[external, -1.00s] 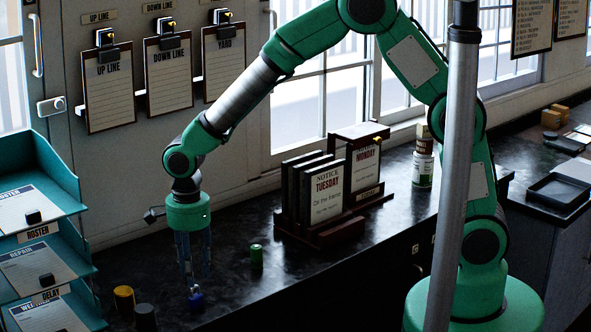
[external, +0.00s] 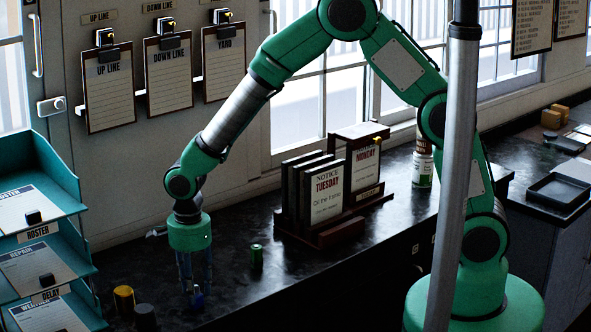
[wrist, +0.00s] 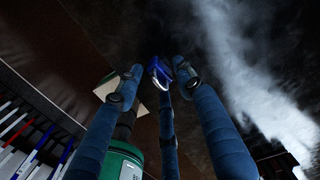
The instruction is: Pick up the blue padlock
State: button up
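The blue padlock (external: 197,299) is on the dark counter in the external view, near its front edge. My gripper (external: 198,289) points straight down over it, with blue fingers reaching to about the padlock's height. In the wrist view, the padlock (wrist: 157,69) with its silver shackle shows among the fingertips of my gripper (wrist: 155,76). The fingers stand apart, one on each side and one in the middle. I cannot tell whether any finger touches the padlock. The fingers partly hide it in the external view.
A yellow cylinder (external: 124,301) and a dark cylinder (external: 145,317) stand left of the padlock. A green can (external: 256,256) stands to the right, behind it. A notice rack (external: 322,237) is farther right. A teal paper tray (external: 45,160) rises at the left.

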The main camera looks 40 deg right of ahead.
aim_at(197, 296)
dwell(0.3)
grip_shut()
jog(key=shift+r, duration=0.15)
jog(key=shift+r, duration=0.45)
jog(key=shift+s+d+r+b, duration=0.1)
jog(key=shift+r+b, duration=0.05)
jog(key=shift+r, duration=0.5)
jog(key=shift+s+d+r+b, duration=0.1)
jog(key=shift+r+b, duration=0.05)
jog(key=shift+r, duration=0.45)
jog(key=s+d+r+b, duration=0.1)
jog(key=s+d, duration=0.8)
jog(key=s, duration=0.3)
jog(key=shift+s+d+r, duration=0.15)
jog(key=shift+s+r, duration=0.05)
